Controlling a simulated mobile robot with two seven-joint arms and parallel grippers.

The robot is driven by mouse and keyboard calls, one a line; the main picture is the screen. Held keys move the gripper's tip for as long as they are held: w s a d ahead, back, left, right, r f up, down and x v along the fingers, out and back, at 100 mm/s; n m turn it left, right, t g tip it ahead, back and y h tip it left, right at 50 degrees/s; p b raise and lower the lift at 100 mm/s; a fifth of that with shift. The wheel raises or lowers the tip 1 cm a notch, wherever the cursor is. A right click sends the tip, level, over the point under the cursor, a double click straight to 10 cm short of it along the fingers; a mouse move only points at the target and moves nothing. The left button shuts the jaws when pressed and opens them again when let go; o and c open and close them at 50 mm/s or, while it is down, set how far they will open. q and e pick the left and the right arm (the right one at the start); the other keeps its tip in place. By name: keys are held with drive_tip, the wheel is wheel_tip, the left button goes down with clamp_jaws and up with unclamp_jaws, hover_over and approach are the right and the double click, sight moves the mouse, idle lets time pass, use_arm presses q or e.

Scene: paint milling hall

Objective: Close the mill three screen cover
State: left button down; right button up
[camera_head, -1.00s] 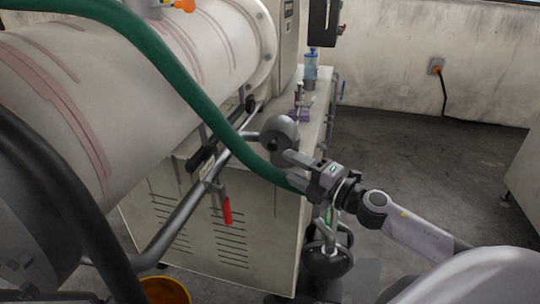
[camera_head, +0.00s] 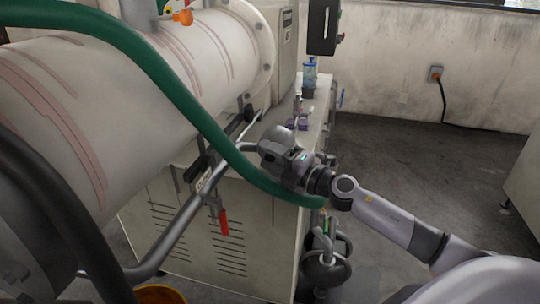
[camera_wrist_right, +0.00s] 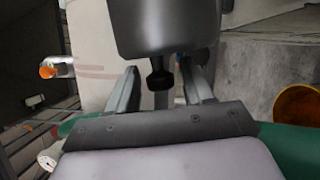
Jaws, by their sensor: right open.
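The white horizontal mill cylinder (camera_head: 130,95) fills the left of the head view. A rounded grey metal part (camera_head: 277,133), perhaps the screen cover, sits at the end of a grey pipe by the bench corner. It is partly hidden by my right gripper (camera_head: 272,152). In the wrist view, a grey block (camera_wrist_right: 163,25), probably the same part, is close in front, with a dark knob (camera_wrist_right: 160,79) below it. The knob shows between the two open fingers of my right gripper (camera_wrist_right: 161,90); contact is not clear. My left gripper is not in view.
A red-handled valve (camera_head: 223,221) hangs on the cabinet front (camera_head: 255,235). A blue-capped bottle (camera_head: 310,72) stands on the bench. A yellow bucket (camera_head: 160,294) is on the floor.

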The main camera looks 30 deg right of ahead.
drive_tip(key=shift+w, duration=0.1)
clamp_jaws()
idle(0.3)
